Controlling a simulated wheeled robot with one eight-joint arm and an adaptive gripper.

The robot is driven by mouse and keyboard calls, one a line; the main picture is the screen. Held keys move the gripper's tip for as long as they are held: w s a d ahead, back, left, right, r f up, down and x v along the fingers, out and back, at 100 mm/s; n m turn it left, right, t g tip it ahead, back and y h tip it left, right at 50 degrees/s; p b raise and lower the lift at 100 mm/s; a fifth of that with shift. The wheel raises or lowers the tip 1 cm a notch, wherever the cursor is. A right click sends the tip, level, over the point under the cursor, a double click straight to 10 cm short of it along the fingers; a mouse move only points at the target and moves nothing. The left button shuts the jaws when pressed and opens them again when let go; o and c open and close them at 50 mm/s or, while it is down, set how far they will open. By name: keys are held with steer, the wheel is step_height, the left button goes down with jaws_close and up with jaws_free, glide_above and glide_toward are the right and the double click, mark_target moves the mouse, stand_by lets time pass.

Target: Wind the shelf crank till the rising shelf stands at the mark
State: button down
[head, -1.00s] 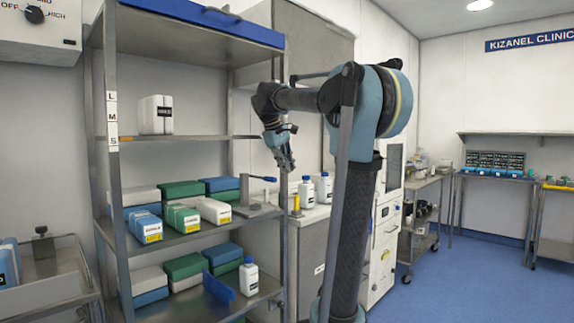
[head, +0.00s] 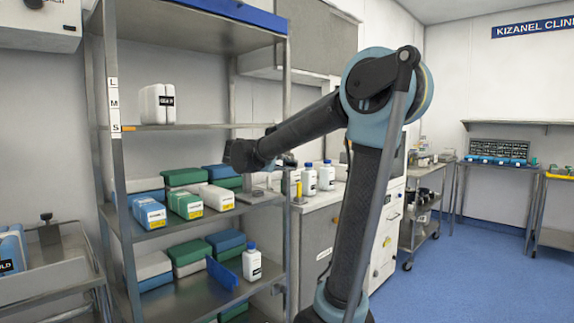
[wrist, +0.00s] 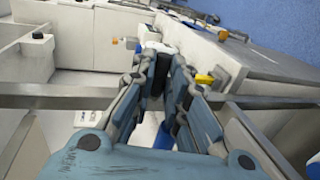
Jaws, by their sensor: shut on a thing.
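The rising shelf (head: 205,127) holds a white jug, and its orange pointer (head: 129,128) stands about level with the S label on the left post's L, M, S strip (head: 115,105). The shelf crank's grey base (head: 258,187) stands at the right end of the shelf below. My gripper (head: 287,160) is beside it, turned right, partly hidden behind my wrist in the head view. Most of the crank is hidden.
Boxes (head: 185,203) and a white bottle (head: 251,262) fill the lower shelves. The rack's front right post (head: 288,230) stands close to my arm. White bottles (head: 326,176) and a yellow object (head: 299,192) stand on the counter to the right. Open blue floor lies further right.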

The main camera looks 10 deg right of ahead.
steer(key=shift+d+f+t+h, duration=0.15)
steer(key=shift+f+t+h, duration=0.15)
steer(key=shift+f+h, duration=0.2)
stand_by(0.3)
steer(key=c, duration=1.6)
jaws_free()
steer(key=shift+r, duration=0.1)
steer(key=v, duration=1.1)
steer(key=shift+s+a+f, duration=0.2)
steer(key=shift+a, duration=0.2)
